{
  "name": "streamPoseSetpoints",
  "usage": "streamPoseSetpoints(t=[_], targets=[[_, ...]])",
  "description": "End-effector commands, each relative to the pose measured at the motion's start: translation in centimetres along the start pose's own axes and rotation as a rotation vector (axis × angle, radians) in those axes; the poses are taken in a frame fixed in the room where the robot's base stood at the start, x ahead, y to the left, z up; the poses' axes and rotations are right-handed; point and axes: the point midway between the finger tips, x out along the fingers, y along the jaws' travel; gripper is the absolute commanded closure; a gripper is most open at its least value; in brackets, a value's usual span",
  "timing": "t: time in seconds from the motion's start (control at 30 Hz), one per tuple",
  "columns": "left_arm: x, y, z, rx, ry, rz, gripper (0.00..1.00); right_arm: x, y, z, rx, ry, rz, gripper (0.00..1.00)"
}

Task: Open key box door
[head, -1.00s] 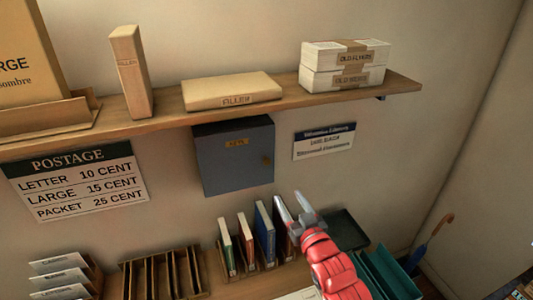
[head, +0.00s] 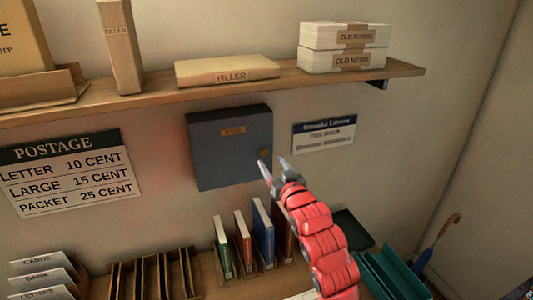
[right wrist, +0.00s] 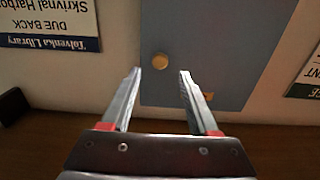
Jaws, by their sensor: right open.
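The key box (head: 225,160) is a blue-grey box on the wall under the shelf, with its door shut and a small brass label (head: 233,130). Its round brass knob (head: 265,153) sits near the door's right edge. My right gripper (head: 274,165) is open and empty, with its fingertips just below and beside the knob in the head view. In the right wrist view, which is upside down, the knob (right wrist: 160,61) shows beyond and between the two open fingertips (right wrist: 160,72), apart from them. My left gripper is not in view.
A wooden shelf (head: 155,97) with filler boxes and stacked white boxes (head: 345,47) runs above the key box. Below stand several books (head: 262,232) in a rack and teal trays (head: 385,272). A library sign (head: 324,134) hangs to the right.

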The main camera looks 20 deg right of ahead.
Motion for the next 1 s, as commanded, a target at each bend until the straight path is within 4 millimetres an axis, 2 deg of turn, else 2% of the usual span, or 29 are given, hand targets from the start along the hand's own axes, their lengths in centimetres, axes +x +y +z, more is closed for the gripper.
streamPoseSetpoints(t=[0.1, 0.33, 0.5, 0.8, 1.0], targets=[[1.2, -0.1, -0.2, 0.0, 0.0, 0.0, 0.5, 2.1, -0.1, -0.4, 0.001, -0.002, -0.002, 0.39], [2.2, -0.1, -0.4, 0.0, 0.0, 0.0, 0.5, 4.8, 0.0, -0.1, 0.001, -0.003, 0.0, 0.39], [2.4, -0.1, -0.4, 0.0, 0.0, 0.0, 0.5, 5.6, 0.0, -0.1, 0.0, 0.003, 0.0, 0.39], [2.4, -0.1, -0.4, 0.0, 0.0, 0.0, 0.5, 5.8, 0.0, 0.0, 0.0, 0.002, 0.0, 0.39], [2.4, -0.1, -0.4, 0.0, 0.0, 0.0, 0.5, 5.8, 0.0, 0.0, 0.0, 0.001, 0.0, 0.75]])
